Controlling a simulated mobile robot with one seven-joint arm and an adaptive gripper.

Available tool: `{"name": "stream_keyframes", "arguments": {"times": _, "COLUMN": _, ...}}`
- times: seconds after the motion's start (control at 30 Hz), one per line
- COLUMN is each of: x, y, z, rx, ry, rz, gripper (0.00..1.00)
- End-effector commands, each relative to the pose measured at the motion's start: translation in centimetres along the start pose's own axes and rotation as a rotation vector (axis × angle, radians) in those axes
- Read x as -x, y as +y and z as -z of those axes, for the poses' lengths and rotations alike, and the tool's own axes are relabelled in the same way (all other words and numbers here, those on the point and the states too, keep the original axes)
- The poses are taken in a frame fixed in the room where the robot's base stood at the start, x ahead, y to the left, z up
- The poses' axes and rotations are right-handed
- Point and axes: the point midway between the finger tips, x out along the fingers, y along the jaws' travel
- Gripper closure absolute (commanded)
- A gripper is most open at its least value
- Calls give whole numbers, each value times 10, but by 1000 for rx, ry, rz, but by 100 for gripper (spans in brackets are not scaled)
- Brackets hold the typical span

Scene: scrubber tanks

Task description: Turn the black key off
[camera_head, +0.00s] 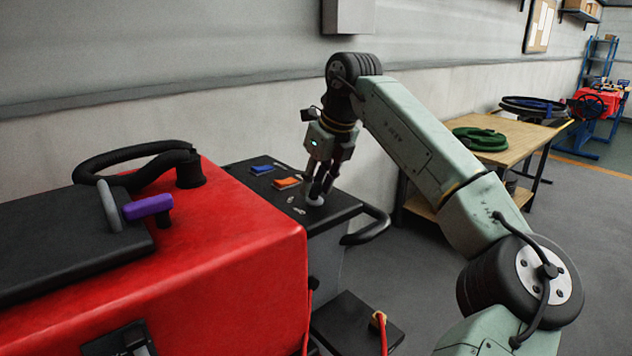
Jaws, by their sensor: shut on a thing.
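My gripper (319,191) points down onto the black control panel (232,172) of the red machine. Its dark fingers are shut on the black key at a light grey round lock base (314,202) near the panel's right side. The key itself is mostly hidden by the fingers, and its turn angle cannot be told. An orange switch (286,183) and a blue switch (262,169) sit on the panel to the left of the fingers. Small pale markings show beside the lock.
The red machine body (220,260) fills the lower left, with a purple-handled lever (148,207) and a black curved handle (130,155). A black bar handle (375,228) projects at the panel's right. A wooden table (515,145) stands behind my arm. The wall is close behind the panel.

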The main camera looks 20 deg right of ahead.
Motion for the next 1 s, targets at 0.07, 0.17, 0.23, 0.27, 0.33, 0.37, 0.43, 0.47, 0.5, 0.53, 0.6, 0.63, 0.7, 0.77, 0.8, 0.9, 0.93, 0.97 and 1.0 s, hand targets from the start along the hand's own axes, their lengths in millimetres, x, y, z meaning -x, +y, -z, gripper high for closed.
{"name": "stream_keyframes", "arguments": {"times": 0.07, "x": 1, "y": 0, "z": 0, "rx": 1, "ry": -1, "rz": 1, "gripper": 98}}
{"name": "stream_keyframes", "arguments": {"times": 0.17, "x": 1, "y": 0, "z": 0, "rx": 0, "ry": -1, "rz": 1, "gripper": 98}}
{"name": "stream_keyframes", "arguments": {"times": 0.23, "x": 1, "y": 0, "z": 0, "rx": 0, "ry": -1, "rz": 1, "gripper": 67}}
{"name": "stream_keyframes", "arguments": {"times": 0.27, "x": 1, "y": 0, "z": 0, "rx": 0, "ry": -1, "rz": 1, "gripper": 65}}
{"name": "stream_keyframes", "arguments": {"times": 0.33, "x": 0, "y": 0, "z": 0, "rx": 0, "ry": -1, "rz": 1, "gripper": 60}}
{"name": "stream_keyframes", "arguments": {"times": 0.37, "x": 0, "y": 0, "z": 0, "rx": 0, "ry": -1, "rz": 1, "gripper": 58}}
{"name": "stream_keyframes", "arguments": {"times": 0.43, "x": 0, "y": 0, "z": 0, "rx": -1, "ry": -1, "rz": 1, "gripper": 54}}
{"name": "stream_keyframes", "arguments": {"times": 0.47, "x": 0, "y": 0, "z": 0, "rx": -1, "ry": -1, "rz": 1, "gripper": 52}}
{"name": "stream_keyframes", "arguments": {"times": 0.5, "x": 0, "y": 0, "z": 0, "rx": -1, "ry": 0, "rz": 1, "gripper": 50}}
{"name": "stream_keyframes", "arguments": {"times": 0.53, "x": 0, "y": 0, "z": 0, "rx": -1, "ry": 0, "rz": 1, "gripper": 50}}
{"name": "stream_keyframes", "arguments": {"times": 0.6, "x": 0, "y": 0, "z": 0, "rx": -1, "ry": 0, "rz": 1, "gripper": 50}}
{"name": "stream_keyframes", "arguments": {"times": 0.63, "x": 0, "y": 0, "z": 0, "rx": -1, "ry": 0, "rz": 1, "gripper": 50}}
{"name": "stream_keyframes", "arguments": {"times": 0.7, "x": 0, "y": 0, "z": 0, "rx": -1, "ry": 0, "rz": 1, "gripper": 50}}
{"name": "stream_keyframes", "arguments": {"times": 0.77, "x": 0, "y": 0, "z": 0, "rx": -1, "ry": 0, "rz": 1, "gripper": 50}}
{"name": "stream_keyframes", "arguments": {"times": 0.8, "x": 2, "y": 0, "z": 0, "rx": -1, "ry": 0, "rz": 1, "gripper": 50}}
{"name": "stream_keyframes", "arguments": {"times": 0.9, "x": 10, "y": 0, "z": 0, "rx": -1, "ry": -2, "rz": 2, "gripper": 50}}
{"name": "stream_keyframes", "arguments": {"times": 0.93, "x": 14, "y": 0, "z": -1, "rx": -2, "ry": -2, "rz": 2, "gripper": 50}}
{"name": "stream_keyframes", "arguments": {"times": 0.97, "x": 18, "y": 0, "z": -1, "rx": -2, "ry": -3, "rz": 3, "gripper": 50}}
{"name": "stream_keyframes", "arguments": {"times": 1.0, "x": 26, "y": 0, "z": -1, "rx": -2, "ry": -2, "rz": 4, "gripper": 50}}
